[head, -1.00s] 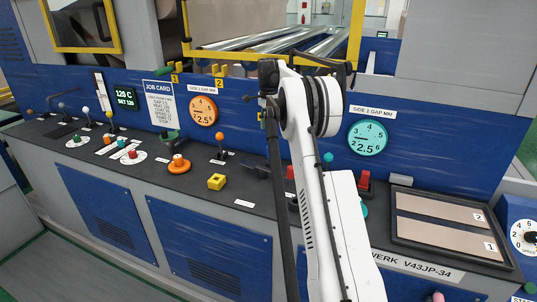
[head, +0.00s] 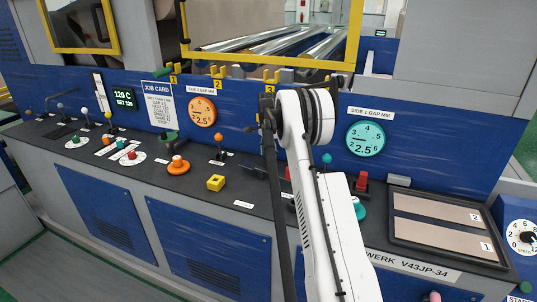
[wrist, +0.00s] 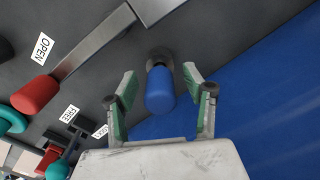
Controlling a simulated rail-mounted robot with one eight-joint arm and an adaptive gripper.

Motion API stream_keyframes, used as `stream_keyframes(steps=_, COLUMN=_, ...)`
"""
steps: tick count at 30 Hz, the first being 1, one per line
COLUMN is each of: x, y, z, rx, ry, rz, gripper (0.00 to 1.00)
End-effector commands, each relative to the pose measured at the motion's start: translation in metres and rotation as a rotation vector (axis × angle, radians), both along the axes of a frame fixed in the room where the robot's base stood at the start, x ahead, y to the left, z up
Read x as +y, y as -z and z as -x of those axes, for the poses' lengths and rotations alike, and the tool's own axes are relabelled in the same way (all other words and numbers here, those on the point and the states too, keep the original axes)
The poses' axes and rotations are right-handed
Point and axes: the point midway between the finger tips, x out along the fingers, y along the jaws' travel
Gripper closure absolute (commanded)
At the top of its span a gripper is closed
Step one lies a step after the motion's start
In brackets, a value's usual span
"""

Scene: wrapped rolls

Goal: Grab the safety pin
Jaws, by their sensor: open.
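A blue cylindrical knob (wrist: 160,92) on a dark round collar shows in the wrist view and looks like the safety pin; no label on it is readable. My gripper (wrist: 160,80) is open, with one green-padded finger on each side of the knob. Gaps show between the knob and both fingers, so neither seems to touch it. How deep the knob sits between the fingers is hard to tell. In the head view my own arm hides the gripper and this knob.
In the wrist view, a red-handled lever (wrist: 37,94) lies left beside an OPEN label (wrist: 41,49). A teal ball knob (wrist: 58,170) and a red part (wrist: 48,157) are lower left. A blue panel (wrist: 250,95) fills the right.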

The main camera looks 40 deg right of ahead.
Motion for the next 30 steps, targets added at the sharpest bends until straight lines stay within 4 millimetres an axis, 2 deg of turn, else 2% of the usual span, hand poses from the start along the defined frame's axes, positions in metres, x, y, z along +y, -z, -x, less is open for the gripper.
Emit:
stream_keyframes(steps=8, x=0.0002, y=0.0044, z=0.0, rx=0.0, ry=0.0, rz=0.0, gripper=0.53)
stream_keyframes(steps=11, x=0.0002, y=0.0043, z=0.0, rx=0.0, ry=0.0, rz=0.0, gripper=0.64)
stream_keyframes(steps=19, x=0.0002, y=0.0041, z=0.0, rx=0.0, ry=0.0, rz=0.0, gripper=0.99)
stream_keyframes(steps=30, x=0.0002, y=0.001, z=-0.0001, rx=0.0, ry=0.0, rz=0.0, gripper=1.0)
